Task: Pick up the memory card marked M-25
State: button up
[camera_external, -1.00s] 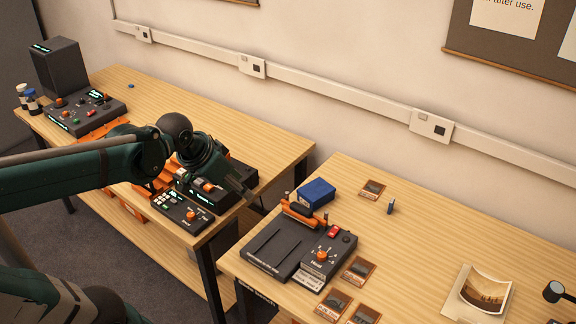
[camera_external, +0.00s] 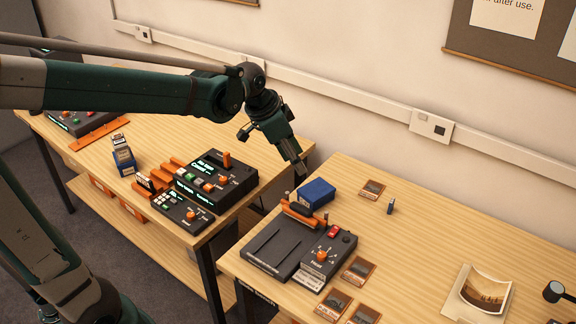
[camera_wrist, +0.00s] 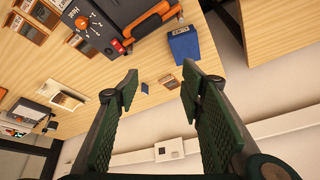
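I cannot read the mark M-25 on anything. A small blue upright piece (camera_external: 391,206), possibly a memory card, stands alone on the right table; it also shows in the wrist view (camera_wrist: 145,88). A blue box (camera_external: 316,192) sits behind the dark heat device; in the wrist view the box (camera_wrist: 183,44) has a pale label too small to read. Another blue holder (camera_external: 123,160) with pale tops stands on the left table. My gripper (camera_external: 300,172) is above the gap between the tables, close to the blue box in the picture. In the wrist view my gripper (camera_wrist: 160,85) is open and empty.
The dark device (camera_external: 300,245) with an orange knob and orange bar fills the right table's near left. Framed pictures (camera_external: 372,188) and a curled photo (camera_external: 480,293) lie around. Control boxes (camera_external: 215,180) crowd the left table's edge.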

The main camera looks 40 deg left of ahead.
jog(key=w+d+f+m+g+p, duration=0.1)
jog(key=w+d+f+m+p, duration=0.15)
jog(key=w+d, duration=0.5)
jog(key=m+g+h+p, duration=0.2)
jog(key=m+g+p, duration=0.1)
jog(key=m+p, duration=0.3)
send_over(392, 200)
jog(key=a, duration=0.2)
notch_tip(392, 200, down, 14)
jog(key=m, duration=0.1)
jog(key=shift+s+a+r+b, duration=0.15)
jog(key=shift+s+a+b, duration=0.05)
jog(key=shift+s+b, duration=0.25)
jog(key=shift+x, duration=1.3)
jog(key=shift+w, duration=0.1)
jog(key=shift+b+x, duration=0.6)
jog(key=shift+x, duration=2.05)
jog(key=shift+w+a, duration=0.1)
jog(key=shift+w, duration=0.05)
